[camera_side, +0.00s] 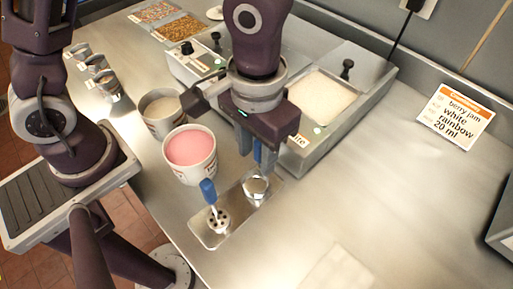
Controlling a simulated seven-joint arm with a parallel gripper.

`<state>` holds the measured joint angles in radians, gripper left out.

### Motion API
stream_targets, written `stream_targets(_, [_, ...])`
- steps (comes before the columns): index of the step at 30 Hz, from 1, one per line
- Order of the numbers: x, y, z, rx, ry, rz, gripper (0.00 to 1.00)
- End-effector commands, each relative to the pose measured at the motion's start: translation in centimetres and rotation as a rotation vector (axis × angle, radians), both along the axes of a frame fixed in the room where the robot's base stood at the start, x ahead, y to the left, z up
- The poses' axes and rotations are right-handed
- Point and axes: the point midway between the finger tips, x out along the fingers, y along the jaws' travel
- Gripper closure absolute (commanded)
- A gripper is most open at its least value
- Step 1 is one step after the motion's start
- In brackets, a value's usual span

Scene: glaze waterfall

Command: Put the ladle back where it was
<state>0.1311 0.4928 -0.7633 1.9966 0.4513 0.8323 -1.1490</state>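A ladle with a blue handle and a round shiny metal bowl (256,186) is at the back right end of a shallow metal tray (206,240). Its handle points up between the fingers of my gripper (257,152). The fingers are on either side of the handle; whether they press on it is not clear. A second utensil with a blue handle and a perforated metal head (218,222) rests at the tray's front left end, its handle tilted up to the left.
A cup of pink liquid (192,150) stands left of the tray, beside a cup of pale contents (161,112). A metal unit with a white-filled basin (320,97) is behind my gripper. A sign (455,114) stands right. The counter's right side is mostly clear.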

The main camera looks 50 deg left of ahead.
Motion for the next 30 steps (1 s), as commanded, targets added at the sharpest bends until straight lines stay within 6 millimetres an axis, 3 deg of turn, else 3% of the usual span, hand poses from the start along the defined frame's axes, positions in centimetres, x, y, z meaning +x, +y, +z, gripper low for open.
stream_targets(8, [0.1,0.0,0.4,-0.001,-0.002,0.002,0.62])
stream_targets(11, [0.2,0.0,2.1,-0.003,-0.006,0.004,0.62])
stream_targets(21, [0.2,-0.1,10.5,-0.003,-0.004,0.001,0.62])
stream_targets(25, [0.1,0.0,11.8,-0.001,-0.001,0.0,0.62])
stream_targets(30, [0.1,0.1,12.1,0.001,-0.002,-0.001,0.62])
